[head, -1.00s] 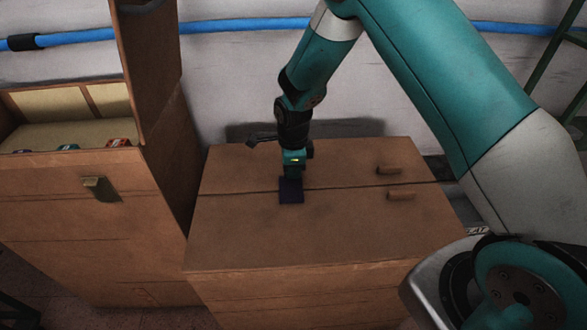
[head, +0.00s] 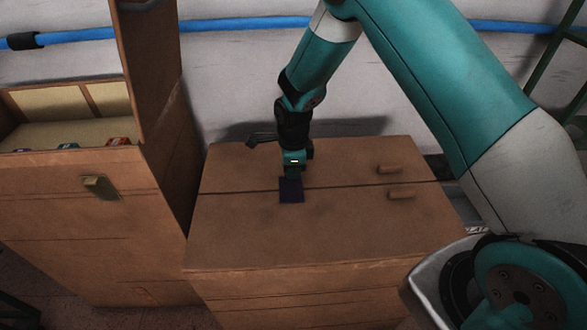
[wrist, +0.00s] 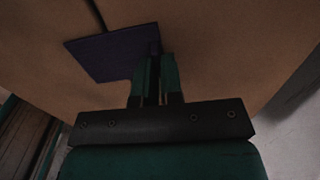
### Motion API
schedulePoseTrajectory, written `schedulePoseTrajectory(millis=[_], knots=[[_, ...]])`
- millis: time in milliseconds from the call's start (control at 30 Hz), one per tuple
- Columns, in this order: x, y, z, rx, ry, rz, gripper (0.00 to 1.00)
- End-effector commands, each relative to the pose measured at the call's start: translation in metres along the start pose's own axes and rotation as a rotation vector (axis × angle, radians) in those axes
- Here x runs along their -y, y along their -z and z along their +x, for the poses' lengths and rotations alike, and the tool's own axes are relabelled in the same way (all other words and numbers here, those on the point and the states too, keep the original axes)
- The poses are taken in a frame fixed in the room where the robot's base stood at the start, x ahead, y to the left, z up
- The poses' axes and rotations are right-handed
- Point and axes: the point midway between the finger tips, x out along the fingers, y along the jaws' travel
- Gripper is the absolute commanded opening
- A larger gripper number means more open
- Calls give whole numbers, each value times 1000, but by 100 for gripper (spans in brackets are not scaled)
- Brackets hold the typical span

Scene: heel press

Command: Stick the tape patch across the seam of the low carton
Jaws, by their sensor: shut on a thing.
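The low carton (head: 240,235) is a brown box with a dark seam across its top. The dark purple tape patch (head: 291,190) lies over the seam at the carton's middle left. In the wrist view the patch (wrist: 105,52) shows flat against or very near the carton top (wrist: 215,60), and the seam line runs in under it. My gripper (head: 292,174) is shut on the patch's back edge. Its fingers (wrist: 155,72) pinch a small raised part of the patch there. I cannot tell whether the whole patch touches the carton.
Two small brown handle-like blocks (head: 402,194) sit on the carton's right side, one on each side of the seam. A taller open box (head: 75,215) with a raised flap stands at the left. A wall with a blue pipe (head: 245,26) is behind.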

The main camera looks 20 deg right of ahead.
Motion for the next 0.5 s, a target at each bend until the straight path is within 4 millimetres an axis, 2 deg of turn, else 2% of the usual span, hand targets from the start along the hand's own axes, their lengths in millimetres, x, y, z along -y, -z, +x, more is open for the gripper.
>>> schedulePoseTrajectory(millis=[300, 333, 433, 500], knots=[[-1, 0, 3, -1, -3, 0, 0], [-1, 0, 3, -1, -3, 0, 14], [-1, 0, 2, -1, -3, 0, 37], [-1, 0, 2, -1, -2, 0, 37]])
